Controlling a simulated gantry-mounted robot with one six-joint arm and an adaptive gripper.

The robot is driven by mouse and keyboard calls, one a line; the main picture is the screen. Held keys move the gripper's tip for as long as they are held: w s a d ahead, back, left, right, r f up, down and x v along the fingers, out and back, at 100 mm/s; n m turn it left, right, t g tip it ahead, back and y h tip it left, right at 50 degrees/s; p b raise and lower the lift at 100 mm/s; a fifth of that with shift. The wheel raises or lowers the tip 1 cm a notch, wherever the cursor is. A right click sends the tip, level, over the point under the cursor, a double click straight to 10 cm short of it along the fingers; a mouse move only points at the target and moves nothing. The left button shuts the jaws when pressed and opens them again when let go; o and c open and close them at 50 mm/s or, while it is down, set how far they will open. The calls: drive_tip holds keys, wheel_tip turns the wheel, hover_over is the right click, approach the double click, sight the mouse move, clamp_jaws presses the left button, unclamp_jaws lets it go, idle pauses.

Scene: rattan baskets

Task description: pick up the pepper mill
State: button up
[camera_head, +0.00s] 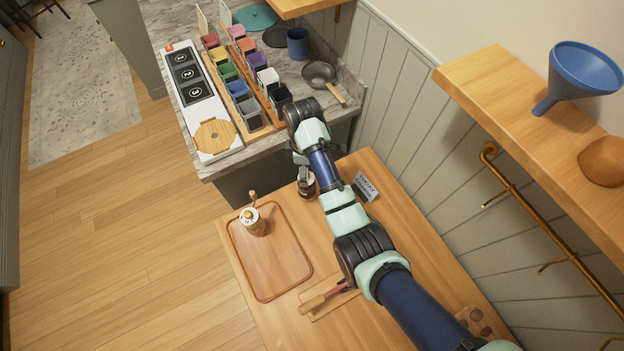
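The pepper mill (255,224) appears to be the wooden grinder with a pale top, a yellow spot and a crank handle. It stands on the far left part of a wooden tray (293,283). My gripper (306,191) hangs downward from the wrist, to the right of the mill and apart from it, over the far end of the wooden table. Its fingertips are small and dark here, partly covered by my own arm, so their opening does not show clearly.
A small printed card (365,187) stands right of my arm. A wooden-handled tool (325,299) lies on a board below the tray. The counter (208,172) beyond holds coloured containers (238,89) and a pan (319,74). A wall shelf (500,105) juts out at right.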

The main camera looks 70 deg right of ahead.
sight(307, 189)
wheel_tip(307, 189, down, 2)
drive_tip(key=shift+s+d+f, duration=0.1)
drive_tip(key=shift+f+b, duration=0.6)
drive_tip(key=shift+f, duration=2.2)
drive_tip(key=shift+r, duration=0.1)
clamp_jaws()
